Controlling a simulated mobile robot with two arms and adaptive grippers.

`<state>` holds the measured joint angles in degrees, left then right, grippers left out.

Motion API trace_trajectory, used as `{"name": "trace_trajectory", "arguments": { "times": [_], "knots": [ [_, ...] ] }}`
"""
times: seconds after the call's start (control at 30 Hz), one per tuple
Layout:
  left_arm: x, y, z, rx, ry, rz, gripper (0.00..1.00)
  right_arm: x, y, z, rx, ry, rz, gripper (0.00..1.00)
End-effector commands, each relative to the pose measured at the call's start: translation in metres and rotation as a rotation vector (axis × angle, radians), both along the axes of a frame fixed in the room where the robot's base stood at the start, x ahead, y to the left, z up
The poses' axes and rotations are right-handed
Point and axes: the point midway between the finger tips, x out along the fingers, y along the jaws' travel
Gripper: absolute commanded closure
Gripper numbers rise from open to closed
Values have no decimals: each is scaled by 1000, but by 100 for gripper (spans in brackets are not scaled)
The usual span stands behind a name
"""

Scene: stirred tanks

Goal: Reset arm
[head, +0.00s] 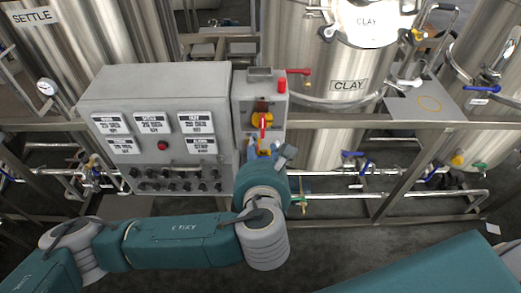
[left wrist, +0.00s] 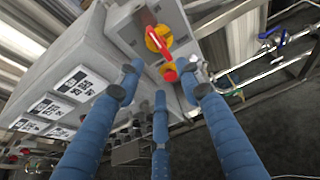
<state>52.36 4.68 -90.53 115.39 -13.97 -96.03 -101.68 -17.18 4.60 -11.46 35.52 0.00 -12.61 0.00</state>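My left gripper (head: 263,152) is in front of the grey switch box in the head view, mostly hidden by its own wrist. In the left wrist view its blue fingers (left wrist: 166,88) are spread apart with nothing held between them. A yellow rotary switch with a red handle (left wrist: 157,39) is on the box face beyond the fingertips; it also shows in the head view (head: 262,119). A second red and yellow switch (left wrist: 169,72) lies between the fingertips in the picture; whether they touch it I cannot tell. My right gripper is out of view.
A grey control panel (head: 160,106) with labels and a red button stands left of the switch box (head: 259,86).

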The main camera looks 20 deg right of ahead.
Motion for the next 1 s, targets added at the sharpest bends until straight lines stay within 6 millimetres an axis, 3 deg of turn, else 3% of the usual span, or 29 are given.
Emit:
{"name": "trace_trajectory", "arguments": {
  "times": [0.53, 0.63, 0.77, 0.9, 1.0],
  "knots": [
    [-2, 1, 0, -2, 3, 2, 64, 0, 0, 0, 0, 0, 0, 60],
    [5, 0, -16, -49, 40, 32, 64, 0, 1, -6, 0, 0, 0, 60],
    [32, 2, -76, -241, 188, 163, 64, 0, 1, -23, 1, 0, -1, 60],
    [62, 21, -176, -532, 400, 396, 64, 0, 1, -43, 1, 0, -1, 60],
    [71, 44, -249, -716, 527, 572, 64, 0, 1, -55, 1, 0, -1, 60]
  ]
}}
